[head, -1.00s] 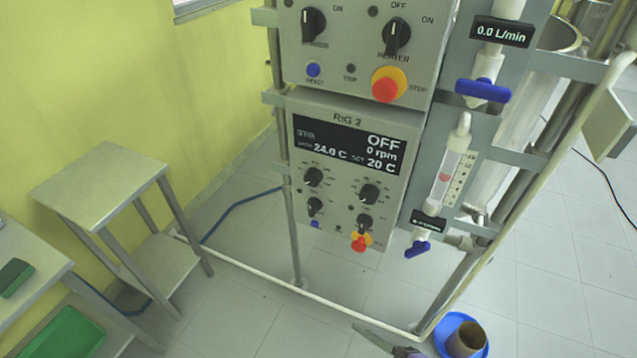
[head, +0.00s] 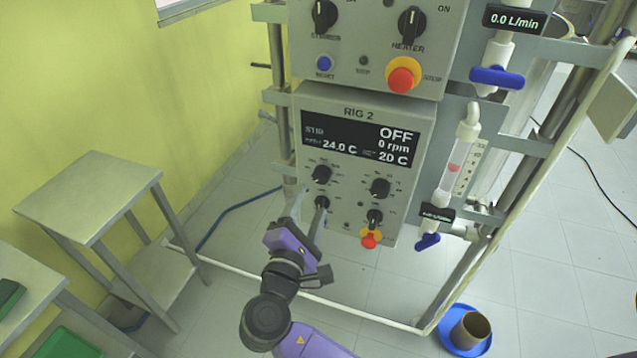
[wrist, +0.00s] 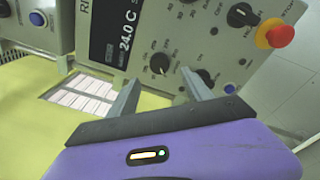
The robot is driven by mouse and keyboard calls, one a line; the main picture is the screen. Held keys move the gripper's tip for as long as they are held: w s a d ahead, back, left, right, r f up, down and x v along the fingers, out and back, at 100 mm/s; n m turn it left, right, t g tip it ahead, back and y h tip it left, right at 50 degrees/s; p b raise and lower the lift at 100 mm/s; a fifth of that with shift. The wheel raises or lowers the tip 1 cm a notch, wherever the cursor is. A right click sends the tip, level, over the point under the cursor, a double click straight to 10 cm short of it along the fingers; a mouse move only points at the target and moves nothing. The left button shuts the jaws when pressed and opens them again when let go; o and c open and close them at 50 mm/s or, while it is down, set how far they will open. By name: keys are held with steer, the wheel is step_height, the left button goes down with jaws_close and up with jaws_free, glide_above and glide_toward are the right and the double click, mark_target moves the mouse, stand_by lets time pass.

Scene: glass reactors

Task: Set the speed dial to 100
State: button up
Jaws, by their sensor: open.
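The RIG 2 panel (head: 352,116) has a dark display reading OFF, 0 rpm, 24.0 C and 20 C. The upper left black dial (head: 322,174), seemingly the speed dial, also shows in the wrist view (wrist: 160,63); its scale is too small to read. My gripper (head: 311,198) is open and empty just in front of the panel's left side. In the wrist view the dial lies beyond and between the fingertips (wrist: 164,78), with no contact visible. The lower left switch (wrist: 205,77) is close to the right finger, partly hidden by it.
The upper right dial (head: 380,188), lower right switch (head: 374,218) and red stop button (head: 370,239) are close by on the panel. Another control box (head: 350,45) is above. A valve and flow tube (head: 452,165) stand at the right. A metal table (head: 90,195) stands left.

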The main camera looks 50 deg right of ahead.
mark_target(320, 180)
steer(key=p+x, duration=0.1)
steer(key=x, duration=0.6)
steer(key=shift+w+d, duration=0.15)
steer(key=shift+d, duration=0.15)
jaws_close()
